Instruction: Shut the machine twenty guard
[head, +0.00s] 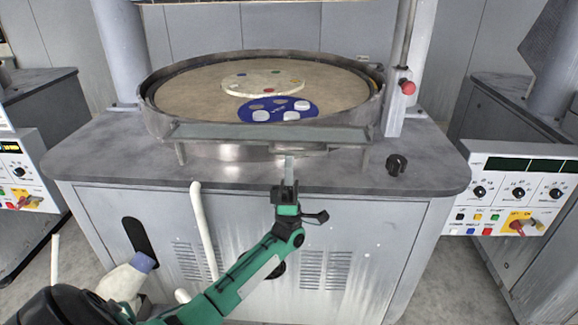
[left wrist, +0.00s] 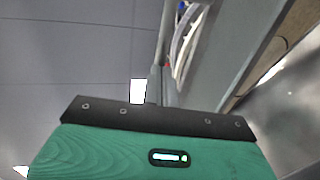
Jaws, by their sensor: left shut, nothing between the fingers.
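The machine has a round metal basin (head: 155,122) set in a grey cabinet top. A flat grey-green panel (head: 265,132) runs along the basin's front rim and looks like the guard. It sticks out nearly flat toward me, above the cabinet top. No number can be read on the machine. My left gripper (head: 289,170) is shut and empty, pointing up just in front of the panel and the cabinet's front edge. Whether it touches the panel cannot be told. The left wrist view shows the gripper's fingers (left wrist: 152,88) from behind, with a grey surface at right. My right gripper is not in view.
A blue disc (head: 290,112) with white pieces and a pale disc (head: 262,82) lie in the basin. A post with a red button (head: 407,87) stands at right. A black knob (head: 396,165) sits on the cabinet top. A control panel (head: 515,195) juts out at right.

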